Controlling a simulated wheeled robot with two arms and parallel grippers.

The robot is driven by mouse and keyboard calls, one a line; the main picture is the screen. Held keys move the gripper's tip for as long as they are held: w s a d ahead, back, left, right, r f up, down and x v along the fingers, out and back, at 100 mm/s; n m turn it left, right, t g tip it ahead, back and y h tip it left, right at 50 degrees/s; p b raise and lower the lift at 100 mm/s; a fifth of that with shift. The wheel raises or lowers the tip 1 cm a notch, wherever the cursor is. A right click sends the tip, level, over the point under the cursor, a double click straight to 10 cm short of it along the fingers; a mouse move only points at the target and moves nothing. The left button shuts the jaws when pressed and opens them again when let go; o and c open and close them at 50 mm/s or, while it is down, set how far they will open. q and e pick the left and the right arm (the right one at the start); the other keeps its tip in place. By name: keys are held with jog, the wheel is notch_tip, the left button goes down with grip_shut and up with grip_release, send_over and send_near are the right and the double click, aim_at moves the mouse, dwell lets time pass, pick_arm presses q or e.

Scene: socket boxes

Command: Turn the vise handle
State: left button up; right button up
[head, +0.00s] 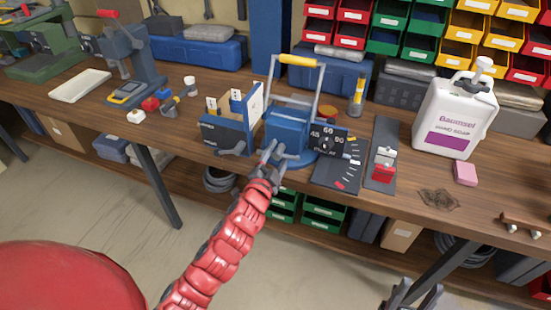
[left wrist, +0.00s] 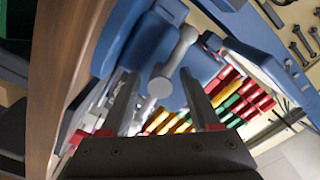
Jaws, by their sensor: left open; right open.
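The blue vise (head: 287,128) stands at the front edge of the wooden bench, near the middle of the head view. Its grey handle, a bar with round end knobs (left wrist: 171,64), shows clearly in the left wrist view. My left gripper (head: 270,153) is at the front of the vise. It is open, with the near end of the handle between its two fingers; I cannot tell whether they touch it. In the head view the fingers partly cover the handle. My right gripper (head: 411,292) is open and empty at the bottom, low in front of the bench.
A dark blue box with cards (head: 226,132) stands close left of the vise. A dial panel (head: 327,140) and a dark scale plate (head: 339,173) are close right. Further right are a red-and-grey switch strip (head: 382,155) and a white soap jug (head: 455,115). Floor space before the bench is free.

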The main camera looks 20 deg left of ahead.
pick_arm(q)
jog(key=s+p, duration=0.4)
jog(key=s, duration=1.3)
jog(key=shift+s+a, duration=0.2)
jog(key=shift+a, duration=0.1)
